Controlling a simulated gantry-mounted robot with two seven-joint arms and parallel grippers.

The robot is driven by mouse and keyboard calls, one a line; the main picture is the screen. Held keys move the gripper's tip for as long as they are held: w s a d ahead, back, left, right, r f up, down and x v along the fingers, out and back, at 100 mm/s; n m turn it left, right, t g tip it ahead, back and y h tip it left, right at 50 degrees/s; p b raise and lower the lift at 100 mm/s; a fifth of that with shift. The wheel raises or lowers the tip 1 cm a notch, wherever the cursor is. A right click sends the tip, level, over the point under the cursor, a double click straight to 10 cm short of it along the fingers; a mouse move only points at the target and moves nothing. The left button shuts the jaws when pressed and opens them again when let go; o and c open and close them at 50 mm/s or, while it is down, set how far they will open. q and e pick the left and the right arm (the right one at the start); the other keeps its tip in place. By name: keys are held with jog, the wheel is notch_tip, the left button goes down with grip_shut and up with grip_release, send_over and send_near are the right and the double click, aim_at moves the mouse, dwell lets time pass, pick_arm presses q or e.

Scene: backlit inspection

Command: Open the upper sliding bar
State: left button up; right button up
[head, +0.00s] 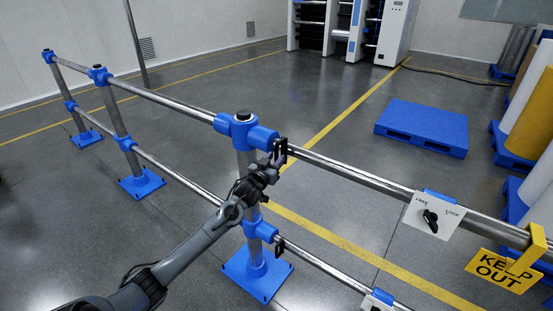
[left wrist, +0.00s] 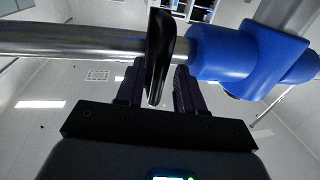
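The upper sliding bar (head: 350,174) is a shiny metal rail running from the blue post joint (head: 243,131) toward the right. A small black handle (head: 280,150) sits on it just right of the joint. My left gripper (head: 272,164) is at this handle. In the left wrist view the handle (left wrist: 157,60) stands between the two dark fingers (left wrist: 157,82), with a gap on its right side, so the gripper looks open around it. The blue joint (left wrist: 245,60) is close to the right finger. My right gripper is out of view.
A white FREE/LOCK plate with a black knob (head: 431,220) hangs on the upper bar. A yellow KEEP OUT sign (head: 505,269) hangs farther right. A lower bar (head: 320,264) runs beneath. A blue pallet (head: 423,125) lies on the floor behind.

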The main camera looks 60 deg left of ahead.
pick_arm(q)
jog(key=shift+x, duration=1)
grip_shut()
